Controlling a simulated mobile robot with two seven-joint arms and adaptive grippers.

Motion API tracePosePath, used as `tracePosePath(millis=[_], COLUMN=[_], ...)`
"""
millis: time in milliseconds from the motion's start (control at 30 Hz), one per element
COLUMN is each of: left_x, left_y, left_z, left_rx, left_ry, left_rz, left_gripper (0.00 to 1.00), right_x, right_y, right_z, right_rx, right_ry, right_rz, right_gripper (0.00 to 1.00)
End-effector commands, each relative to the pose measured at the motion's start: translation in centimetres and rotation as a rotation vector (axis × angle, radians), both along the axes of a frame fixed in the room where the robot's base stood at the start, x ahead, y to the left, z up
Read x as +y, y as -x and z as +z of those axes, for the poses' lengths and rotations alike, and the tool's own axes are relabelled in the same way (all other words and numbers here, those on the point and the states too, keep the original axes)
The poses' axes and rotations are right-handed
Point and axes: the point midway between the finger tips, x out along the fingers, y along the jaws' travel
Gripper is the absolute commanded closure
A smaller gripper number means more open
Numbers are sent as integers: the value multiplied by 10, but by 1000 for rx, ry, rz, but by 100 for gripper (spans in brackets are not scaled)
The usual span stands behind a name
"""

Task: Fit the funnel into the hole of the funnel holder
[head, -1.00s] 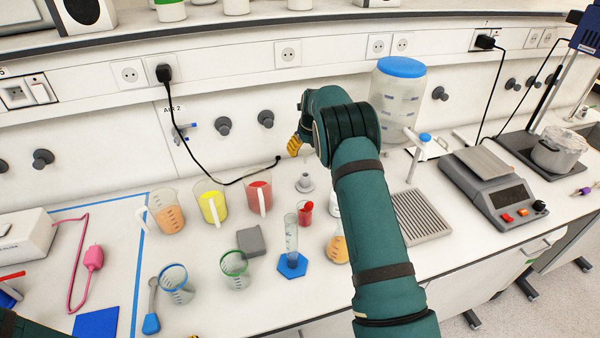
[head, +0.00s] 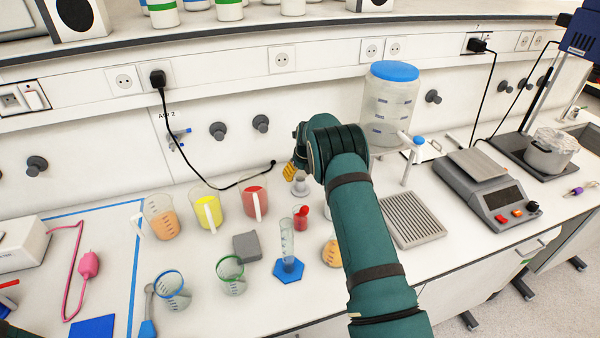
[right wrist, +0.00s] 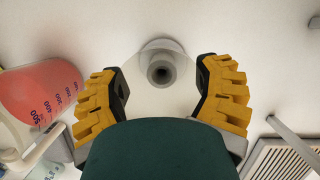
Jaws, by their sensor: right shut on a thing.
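My right gripper (head: 290,172) is low over the back of the bench, right beside the grey-white funnel holder (head: 300,188). In the right wrist view my right gripper (right wrist: 161,88) is shut on the clear funnel (right wrist: 184,92), with yellow fingers on both sides of it. The holder (right wrist: 160,44) shows through and behind the funnel, with its dark round hole near the funnel's middle. I cannot tell whether the funnel touches the holder. In the head view the funnel is not clear.
A beaker of red juice (head: 254,203) stands left of the holder, with yellow (head: 206,208) and orange (head: 160,218) ones further left. A small red container (head: 301,218) and a blue-based cylinder (head: 287,250) stand in front. A drain rack (head: 412,221) lies right.

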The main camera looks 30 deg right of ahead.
Motion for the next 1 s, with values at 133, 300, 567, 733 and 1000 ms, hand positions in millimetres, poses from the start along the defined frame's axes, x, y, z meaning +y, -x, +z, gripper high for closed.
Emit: tracePosePath(millis=[133,300,567,733,1000], left_x=[0,0,0,0,0], left_y=[0,0,0,0,0], left_z=[-3,-2,2,0,-1], left_rx=[0,0,0,0,0], left_ry=[-1,-1,0,0,0], left_rz=[0,0,0,0,0], left_gripper=[0,0,0,0,0], right_x=[0,0,0,1,2], right_y=[0,0,0,8,25], right_z=[-3,-3,4,30,83], right_rx=[1,1,0,-2,-2], right_ry=[0,0,0,0,0], right_rz=[0,0,0,0,0], right_gripper=[9,0,0,0,0])
